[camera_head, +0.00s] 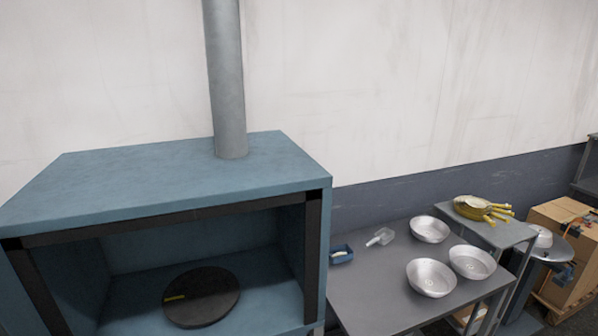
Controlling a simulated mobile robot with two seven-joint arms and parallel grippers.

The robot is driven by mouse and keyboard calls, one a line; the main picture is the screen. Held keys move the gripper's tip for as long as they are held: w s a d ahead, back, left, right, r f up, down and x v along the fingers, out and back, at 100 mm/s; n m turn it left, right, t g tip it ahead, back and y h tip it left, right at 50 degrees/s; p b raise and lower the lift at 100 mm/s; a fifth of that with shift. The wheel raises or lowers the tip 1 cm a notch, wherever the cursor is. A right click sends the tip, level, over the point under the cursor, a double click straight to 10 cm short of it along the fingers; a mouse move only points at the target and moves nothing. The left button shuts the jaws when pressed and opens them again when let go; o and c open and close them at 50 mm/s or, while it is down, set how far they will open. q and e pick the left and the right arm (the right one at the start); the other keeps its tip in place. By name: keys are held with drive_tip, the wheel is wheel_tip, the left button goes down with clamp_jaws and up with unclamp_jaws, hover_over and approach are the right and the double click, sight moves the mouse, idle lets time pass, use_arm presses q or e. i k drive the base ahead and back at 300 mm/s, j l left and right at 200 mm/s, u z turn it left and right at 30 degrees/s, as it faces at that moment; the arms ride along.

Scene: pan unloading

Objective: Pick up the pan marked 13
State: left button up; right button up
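No number can be read on any pan from here, so I cannot tell which one is marked 13. Three round silver pans, at the back (429,229), right (471,262) and front (431,278), sit apart on the grey table (371,300). Several yellow-handled pans (483,208) are stacked on a smaller grey stand (511,235) behind. A round dark disc (202,297) with a yellow mark lies inside the blue oven (165,183). Neither of my grippers shows in the head view.
A small blue tray (341,254) and a clear scoop (381,237) lie on the table's left back part. The oven's pipe (225,80) rises along the wall. Cardboard boxes (562,215) stand at the far right. The table's front left is bare.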

sight(427, 229)
drive_tip(key=i+l+u, duration=0.15)
drive_tip(key=l, duration=0.4)
drive_tip(key=i+l+u, duration=0.2)
drive_tip(key=l, duration=0.35)
drive_tip(key=i+l+u, duration=0.15)
drive_tip(key=l, duration=0.4)
drive_tip(key=i+l+u, duration=0.2)
drive_tip(key=l, duration=0.45)
drive_tip(key=l+u, duration=0.15)
drive_tip(key=l, duration=0.45)
drive_tip(key=i+l+u, duration=0.2)
drive_tip(key=l+u, duration=0.15)
drive_tip(key=l, duration=0.9)
drive_tip(key=i+l+u, duration=0.1)
drive_tip(key=l+u, duration=0.3)
drive_tip(key=l, duration=0.85)
